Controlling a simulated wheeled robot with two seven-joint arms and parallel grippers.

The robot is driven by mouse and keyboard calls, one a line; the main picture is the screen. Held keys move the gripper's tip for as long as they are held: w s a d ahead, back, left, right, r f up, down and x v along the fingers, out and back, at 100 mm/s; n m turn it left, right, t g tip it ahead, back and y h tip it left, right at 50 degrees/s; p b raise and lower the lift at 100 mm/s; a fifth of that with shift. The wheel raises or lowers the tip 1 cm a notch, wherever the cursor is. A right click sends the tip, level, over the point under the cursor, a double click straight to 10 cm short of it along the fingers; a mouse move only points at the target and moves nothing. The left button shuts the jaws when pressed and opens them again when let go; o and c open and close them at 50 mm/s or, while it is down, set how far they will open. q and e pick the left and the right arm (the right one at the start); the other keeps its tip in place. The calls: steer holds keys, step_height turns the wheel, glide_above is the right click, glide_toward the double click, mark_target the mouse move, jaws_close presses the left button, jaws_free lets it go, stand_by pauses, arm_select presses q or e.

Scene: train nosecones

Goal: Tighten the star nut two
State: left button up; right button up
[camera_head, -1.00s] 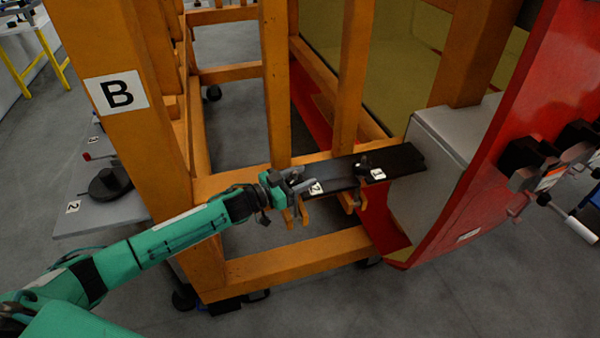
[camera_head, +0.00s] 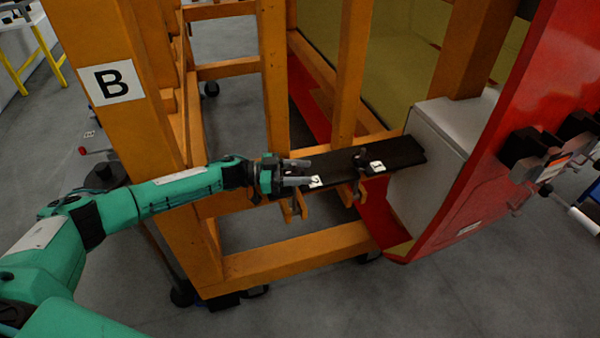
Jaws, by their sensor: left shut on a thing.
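A black bar (camera_head: 400,155) lies along the orange frame and reaches toward the red nosecone (camera_head: 480,150). It carries a white label 2 (camera_head: 316,182) at its left end and a white label 1 (camera_head: 377,167) further right. My left gripper (camera_head: 298,173) is at the bar's left end beside label 2, shut on star nut two, which the fingers hide almost fully. A small dark star nut (camera_head: 360,159) stands on the bar beside label 1, apart from the gripper. My right gripper is not in view.
An orange post with a B sign (camera_head: 111,82) rises close to my left forearm. Another orange post (camera_head: 350,75) stands just behind the bar. Black clamps (camera_head: 535,155) sit on the nosecone at the right. Grey floor is free at the lower right.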

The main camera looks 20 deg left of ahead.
arm_select(q)
steer(key=o, duration=1)
steer(key=shift+s+a+f, duration=0.1)
steer(key=shift+a, duration=0.3)
steer(key=b+v, duration=0.2)
steer(key=v, duration=0.4)
steer(key=shift+b, duration=0.3)
steer(key=shift+s+a, duration=0.1)
steer(key=shift+a, duration=0.15)
